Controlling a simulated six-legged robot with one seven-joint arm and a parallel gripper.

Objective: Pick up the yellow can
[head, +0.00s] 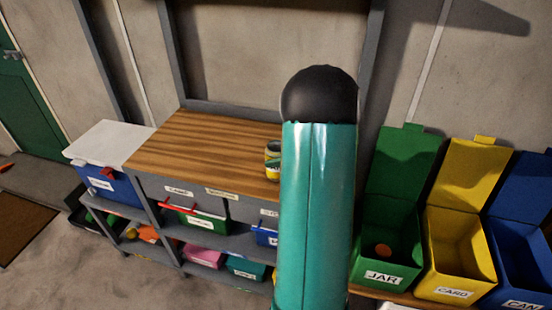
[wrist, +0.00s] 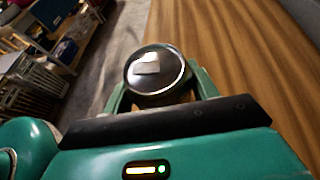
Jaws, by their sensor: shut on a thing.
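In the wrist view, my gripper (wrist: 160,90) is shut on a can (wrist: 155,70), with a green finger at each side of it. The can's round silver lid faces the camera, and its side is mostly hidden. In the head view, small yellow and green can shapes (head: 272,169) show at the right part of the wooden bench top (head: 195,140), beside my teal arm. My arm hides the gripper there. I cannot tell from that view whether the can is touching the bench.
A blue box with a white lid (head: 108,180) stands left of the bench. Shelves below hold labelled boxes. Open bins stand at the right: green JAR (head: 385,278), yellow CARD (head: 455,291) and blue CAN (head: 520,295). The bench's left and middle are clear.

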